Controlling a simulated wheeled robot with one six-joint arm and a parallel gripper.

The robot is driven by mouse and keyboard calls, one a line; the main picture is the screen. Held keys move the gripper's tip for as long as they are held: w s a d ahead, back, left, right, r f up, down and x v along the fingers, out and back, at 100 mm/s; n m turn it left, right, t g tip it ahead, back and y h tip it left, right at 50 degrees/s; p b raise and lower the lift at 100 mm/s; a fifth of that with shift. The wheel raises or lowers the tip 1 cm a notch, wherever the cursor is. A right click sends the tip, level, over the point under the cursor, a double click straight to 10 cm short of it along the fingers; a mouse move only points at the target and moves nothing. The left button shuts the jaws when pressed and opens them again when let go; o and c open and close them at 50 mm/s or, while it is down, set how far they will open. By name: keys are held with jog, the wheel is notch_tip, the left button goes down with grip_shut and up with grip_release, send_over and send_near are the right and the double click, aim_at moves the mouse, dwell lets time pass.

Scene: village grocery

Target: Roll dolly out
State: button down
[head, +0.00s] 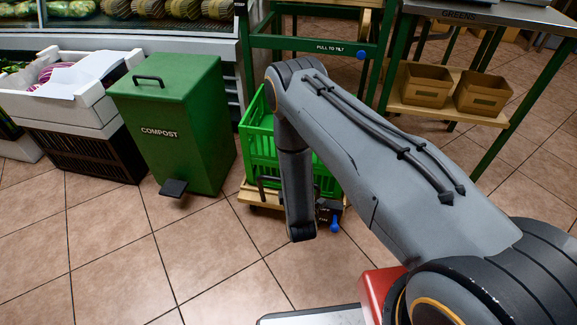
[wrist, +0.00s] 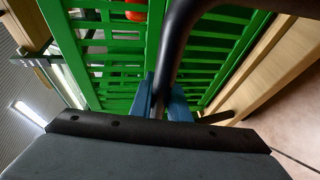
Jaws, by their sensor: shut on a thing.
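The wooden dolly (head: 246,197) stands on the tiled floor beneath the green frame, with a green slatted crate (head: 257,148) on it. My arm hides much of both in the head view. In the wrist view the crate (wrist: 110,60) fills the upper picture and the dolly's wooden edge (wrist: 262,62) runs along the right. A dark bar handle (wrist: 180,35) crosses between my blue fingertips. My gripper (wrist: 160,100) is shut on this handle. In the head view my fingertips are hidden behind my arm. A blue knob (head: 335,225) shows at the dolly's front right.
A green compost bin (head: 172,125) with a dark pedal (head: 173,188) stands close on the dolly's left. A green frame marked "PULL TO TILT" (head: 320,47) rises behind. A table with a low shelf (head: 445,108) stands right. The floor in front (head: 190,260) is clear.

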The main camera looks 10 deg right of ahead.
jog(key=shift+s+a, duration=0.2)
jog(key=shift+s, duration=0.3)
jog(key=c, duration=1.7)
grip_release()
jog(key=shift+s, duration=0.1)
jog(key=s, duration=0.2)
jog(key=s+r+p, duration=0.1)
jog(key=s, duration=0.2)
jog(key=s+p, duration=0.1)
jog(key=s, duration=0.1)
jog(key=shift+s+d+r, duration=0.15)
jog(key=shift+s+d, duration=0.05)
jog(key=shift+d, duration=0.1)
